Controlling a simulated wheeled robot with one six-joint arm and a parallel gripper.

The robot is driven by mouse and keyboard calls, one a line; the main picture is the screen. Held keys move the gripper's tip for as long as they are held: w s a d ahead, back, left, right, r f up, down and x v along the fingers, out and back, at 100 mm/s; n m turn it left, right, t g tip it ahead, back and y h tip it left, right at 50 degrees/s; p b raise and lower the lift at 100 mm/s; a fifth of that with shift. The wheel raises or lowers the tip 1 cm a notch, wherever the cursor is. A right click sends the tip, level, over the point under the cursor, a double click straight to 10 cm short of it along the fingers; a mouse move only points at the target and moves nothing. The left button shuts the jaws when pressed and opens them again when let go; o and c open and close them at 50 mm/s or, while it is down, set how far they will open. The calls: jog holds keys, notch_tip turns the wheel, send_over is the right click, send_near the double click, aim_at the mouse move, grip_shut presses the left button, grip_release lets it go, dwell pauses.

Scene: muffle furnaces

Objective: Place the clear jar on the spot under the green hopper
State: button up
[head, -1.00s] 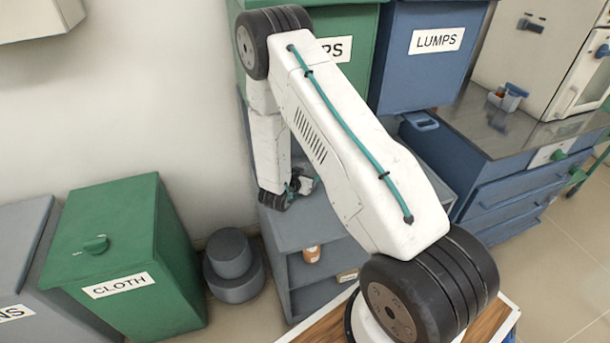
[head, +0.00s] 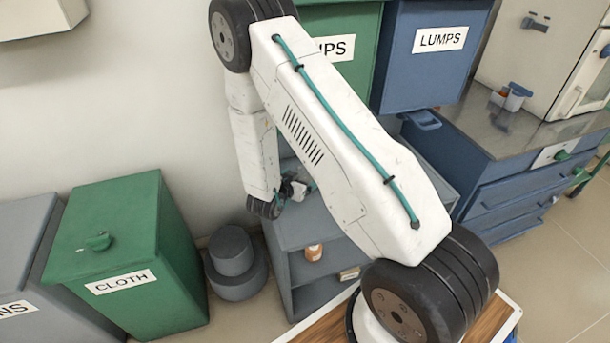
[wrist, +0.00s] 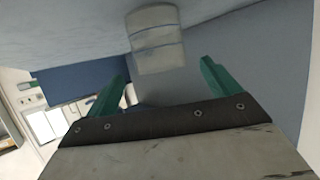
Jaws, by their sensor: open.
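The green hopper (head: 352,80) hangs at the top centre of the head view, its label partly covered by my arm. A grey shelf unit (head: 345,262) stands below it. My gripper (wrist: 164,82) is open in the wrist view, its two green fingers apart. A pale, banded cylinder (wrist: 154,42), possibly the clear jar, lies beyond and between the fingertips, against a grey surface. I see no finger contact on it. In the head view my gripper is small and low beside the shelf top, and no clear jar can be made out there.
A blue hopper (head: 428,65) labelled LUMPS hangs to the right, above a blue drawer unit (head: 515,190). A small brown bottle (head: 314,253) stands inside the shelf unit. A green CLOTH bin (head: 125,240) and round grey weights (head: 233,262) stand at left.

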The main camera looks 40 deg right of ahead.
jog(key=v, duration=0.5)
jog(key=shift+a, duration=0.1)
